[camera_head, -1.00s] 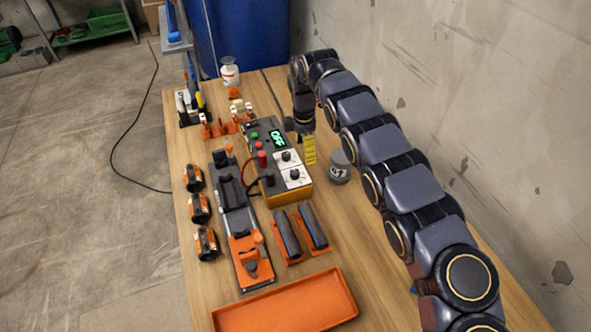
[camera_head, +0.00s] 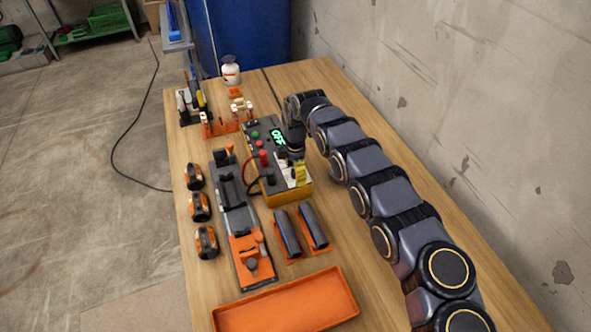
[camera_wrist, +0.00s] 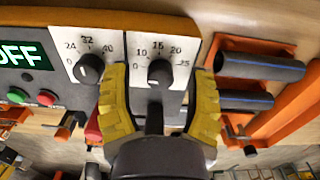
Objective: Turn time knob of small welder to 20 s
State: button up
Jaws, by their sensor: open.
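The small welder (camera_head: 291,199) is a box with a dark and white top panel and an orange-yellow body. Its display (camera_wrist: 20,54) reads OFF. In the wrist view, the right knob (camera_wrist: 160,70), black, has a scale with 0, 10, 15, 20 and 25. The left knob (camera_wrist: 89,68) has a scale with 0, 24, 32 and 40. My gripper (camera_wrist: 160,78) is open, its yellow fingers on either side of the right knob; I cannot tell if they touch it. The knob's pointer direction is unclear. In the head view my gripper (camera_head: 299,172) covers part of the panel.
Two dark pipes (camera_head: 287,233) lie in an orange holder at the welder's near side. An orange tray (camera_head: 285,302) is at the front. A clamp rig (camera_head: 240,215) and several black-orange fittings (camera_head: 200,207) stand to the left. A red cable (camera_head: 253,160) is at the welder's left.

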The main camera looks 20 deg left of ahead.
jog(key=shift+c, duration=0.3)
grip_shut()
jog(key=shift+m, duration=0.3)
jog(key=m, duration=0.5)
jog(key=shift+m, duration=0.3)
jog(key=m, duration=0.5)
jog(key=shift+m, duration=0.3)
jog(key=m, duration=0.6)
jog(key=shift+f, duration=0.1)
jog(key=m, duration=0.5)
jog(key=shift+m, duration=0.4)
